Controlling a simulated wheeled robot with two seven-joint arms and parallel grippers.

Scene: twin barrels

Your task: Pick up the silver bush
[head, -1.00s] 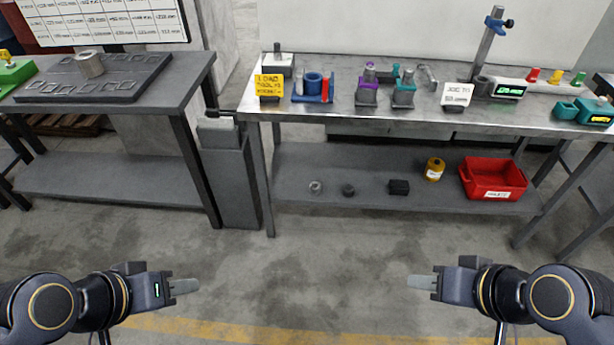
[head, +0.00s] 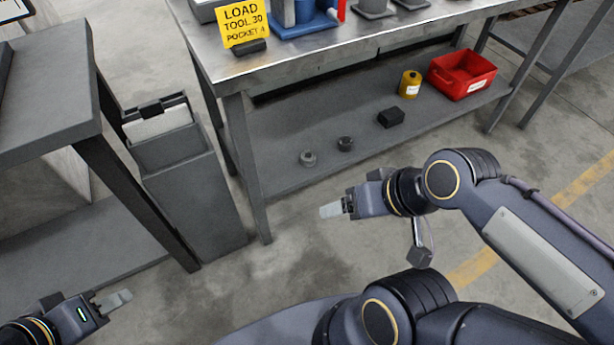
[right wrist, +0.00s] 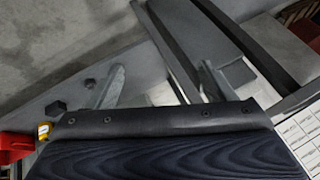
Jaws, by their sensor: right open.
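The silver bush (head: 308,158) is a small light-grey ring on the lower shelf of the metal bench, near its left front end. A darker bush (head: 346,144) stands just right of it. My right gripper (head: 332,210) is in front of the shelf, below the silver bush in the head view and apart from it. In the right wrist view its two fingers (right wrist: 160,84) are spread with nothing held between them; I cannot make out the silver bush there. My left gripper (head: 118,299) is low at the left, away from the shelf, its jaw gap unclear.
A black block (head: 391,117), a yellow can (head: 410,84) and a red bin (head: 462,74) stand farther right on the lower shelf (head: 285,172). The bench top edge overhangs it. A grey floor bin (head: 190,190) stands left of the bench leg, beside another table (head: 45,80).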

